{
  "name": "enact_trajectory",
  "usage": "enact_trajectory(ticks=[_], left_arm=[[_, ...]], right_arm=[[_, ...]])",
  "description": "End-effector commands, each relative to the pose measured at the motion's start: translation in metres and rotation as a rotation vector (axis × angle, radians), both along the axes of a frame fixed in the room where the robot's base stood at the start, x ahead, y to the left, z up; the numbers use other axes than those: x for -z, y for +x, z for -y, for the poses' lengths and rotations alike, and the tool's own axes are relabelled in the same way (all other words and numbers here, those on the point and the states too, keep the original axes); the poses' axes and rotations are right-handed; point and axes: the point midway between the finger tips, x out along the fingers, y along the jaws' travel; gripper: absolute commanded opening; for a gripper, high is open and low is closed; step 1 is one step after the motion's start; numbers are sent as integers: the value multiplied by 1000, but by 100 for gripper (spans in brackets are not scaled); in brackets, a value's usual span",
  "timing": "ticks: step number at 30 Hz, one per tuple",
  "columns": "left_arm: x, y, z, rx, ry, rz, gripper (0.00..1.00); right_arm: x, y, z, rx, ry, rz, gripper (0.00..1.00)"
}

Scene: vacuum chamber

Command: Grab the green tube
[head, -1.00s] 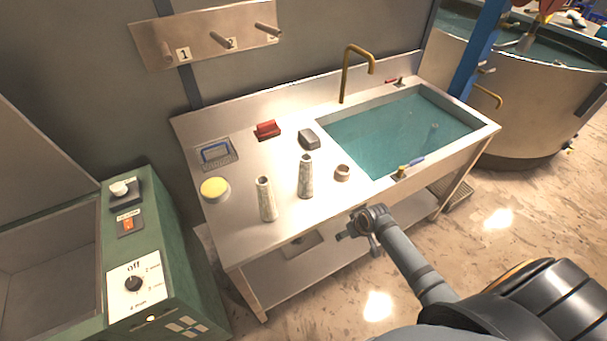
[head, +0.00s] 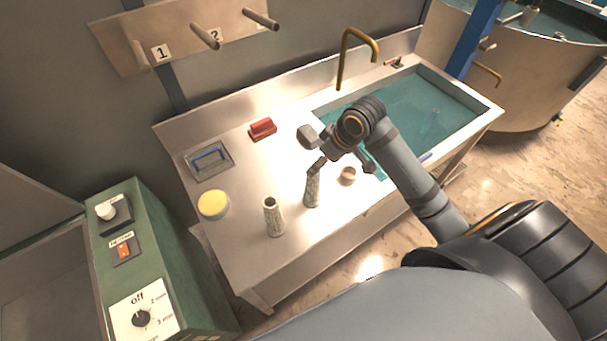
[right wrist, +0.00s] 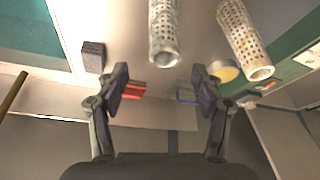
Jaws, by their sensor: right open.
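Two pale, speckled, open-topped tubes stand upright on the steel sink counter; neither looks clearly green. The left tube (head: 273,217) is clear of my arm in the head view. The right tube (head: 312,190) stands nearer the basin, its top partly hidden by a finger of my right gripper (head: 343,163). In the right wrist view the open, empty right gripper (right wrist: 160,78) has the tube nearer the basin (right wrist: 164,35) in line with its gap, beyond the fingertips. The other tube (right wrist: 243,40) is off to the right. My left gripper is not in view.
The water-filled basin (head: 440,105) and brass tap (head: 343,60) are at the right. A small brown cup (head: 348,175), grey block (head: 307,136), red brush (head: 262,128), yellow-topped round dish (head: 213,204) and blue-handled tray (head: 210,160) surround the tubes. A green control box (head: 140,250) stands left.

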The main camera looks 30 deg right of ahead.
Motion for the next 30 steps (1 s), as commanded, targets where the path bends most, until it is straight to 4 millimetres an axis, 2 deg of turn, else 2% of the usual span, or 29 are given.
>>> enact_trajectory(ticks=[4,9,12,14,17,22,26,30], left_arm=[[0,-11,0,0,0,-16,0],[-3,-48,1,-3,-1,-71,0],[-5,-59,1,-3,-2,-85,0],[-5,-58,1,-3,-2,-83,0],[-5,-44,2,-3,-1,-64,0],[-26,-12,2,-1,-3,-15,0],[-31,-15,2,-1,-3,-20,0],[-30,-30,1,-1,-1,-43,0]], right_arm=[[5,2,-2,3,5,-1,68],[32,12,-7,4,7,-3,68],[44,17,-9,3,4,-1,68],[48,18,-9,2,3,-1,68],[50,19,-9,2,1,0,68],[64,30,-17,4,7,-4,68],[85,38,-20,2,3,-3,68],[95,41,-20,1,0,0,68]])
